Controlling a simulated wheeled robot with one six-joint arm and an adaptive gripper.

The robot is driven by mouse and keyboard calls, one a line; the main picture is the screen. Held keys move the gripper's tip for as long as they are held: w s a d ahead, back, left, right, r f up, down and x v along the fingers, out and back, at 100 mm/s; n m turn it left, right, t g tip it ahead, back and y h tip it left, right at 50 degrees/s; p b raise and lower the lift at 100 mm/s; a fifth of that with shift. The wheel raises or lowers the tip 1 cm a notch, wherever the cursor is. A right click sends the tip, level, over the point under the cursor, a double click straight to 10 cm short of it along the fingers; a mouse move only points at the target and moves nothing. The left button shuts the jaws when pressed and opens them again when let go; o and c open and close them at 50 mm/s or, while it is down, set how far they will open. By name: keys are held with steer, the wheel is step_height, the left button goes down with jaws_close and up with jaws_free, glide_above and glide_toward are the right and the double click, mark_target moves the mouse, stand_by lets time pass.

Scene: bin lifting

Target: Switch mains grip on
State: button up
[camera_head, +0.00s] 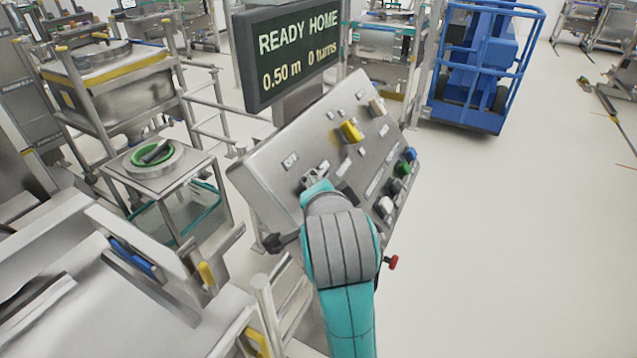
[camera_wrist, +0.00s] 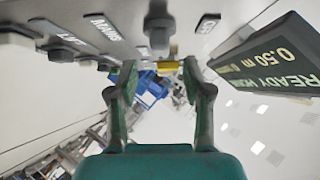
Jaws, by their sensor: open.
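The grey control panel (camera_head: 260,185) slopes below a dark display. In the wrist view a dark grey grip (camera_wrist: 157,25) sticks out of the panel, with a "MAINS" label (camera_wrist: 103,27) on one side and another label (camera_wrist: 207,22) on the other. My gripper (camera_wrist: 158,72) is open, its two fingers apart and the grip ahead of the gap between them, not clasped. In the head view my teal and grey wrist covers the lower middle of the panel and hides most of the grip.
The display (camera_head: 293,45) reads READY HOME, 0.50 m, 0 turns. A yellow handle (camera_head: 350,131), a pale handle (camera_head: 377,106) and several buttons, including a green one (camera_head: 404,168), sit farther along the panel. A red knob (camera_head: 392,262) juts out at right. Open floor lies right.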

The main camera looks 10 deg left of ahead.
steer(key=v, duration=0.4)
steer(key=shift+s+d+r, duration=0.1)
steer(key=shift+s, duration=0.3)
